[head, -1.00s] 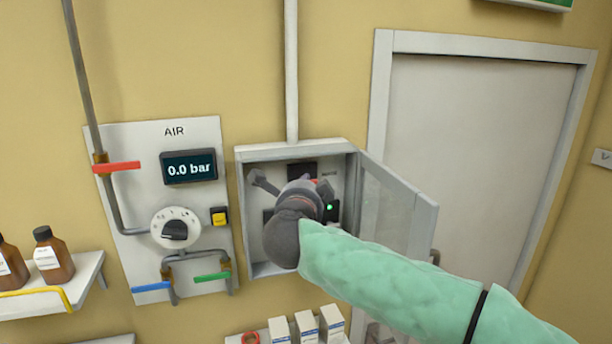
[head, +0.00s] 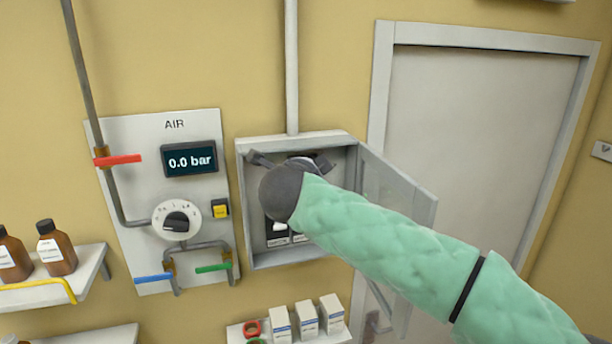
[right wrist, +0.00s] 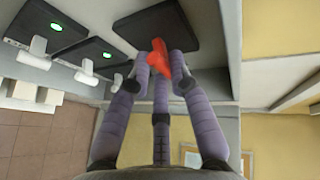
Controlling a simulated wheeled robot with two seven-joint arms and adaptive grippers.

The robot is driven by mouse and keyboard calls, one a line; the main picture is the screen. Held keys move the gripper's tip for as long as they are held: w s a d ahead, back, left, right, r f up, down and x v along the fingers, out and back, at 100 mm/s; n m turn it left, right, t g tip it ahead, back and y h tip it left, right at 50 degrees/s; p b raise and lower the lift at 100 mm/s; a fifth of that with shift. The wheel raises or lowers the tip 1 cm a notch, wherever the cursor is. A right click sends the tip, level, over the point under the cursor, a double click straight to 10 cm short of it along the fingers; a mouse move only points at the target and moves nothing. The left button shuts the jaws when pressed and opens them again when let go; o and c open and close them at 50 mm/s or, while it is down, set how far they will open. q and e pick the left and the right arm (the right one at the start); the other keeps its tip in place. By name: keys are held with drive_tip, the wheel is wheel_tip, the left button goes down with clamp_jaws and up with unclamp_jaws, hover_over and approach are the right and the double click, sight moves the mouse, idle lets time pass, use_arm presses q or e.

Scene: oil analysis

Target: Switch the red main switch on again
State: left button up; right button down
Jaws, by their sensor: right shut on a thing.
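In the right wrist view the red main switch (right wrist: 157,62) is a bright red lever on a dark square plate (right wrist: 148,22). The fingertips of my right gripper (right wrist: 161,72) are closed around it, one finger on each side. In the head view my right gripper (head: 314,162) is inside the upper part of the open grey switch box (head: 245,200), mostly hidden behind my wrist, and the red switch is hidden. I cannot tell whether the lever is in its on position. My left gripper is in neither view now.
The box's clear door (head: 425,215) stands open to the right, close to my arm. White toggles (right wrist: 75,80) with green lamps sit beside the red switch. The AIR panel (head: 130,200), reading 0.0 bar, is left of the box. A shelf with small boxes (head: 306,318) is below.

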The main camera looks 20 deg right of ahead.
drive_tip(key=c, duration=1.1)
unclamp_jaws()
drive_tip(key=v, duration=1.2)
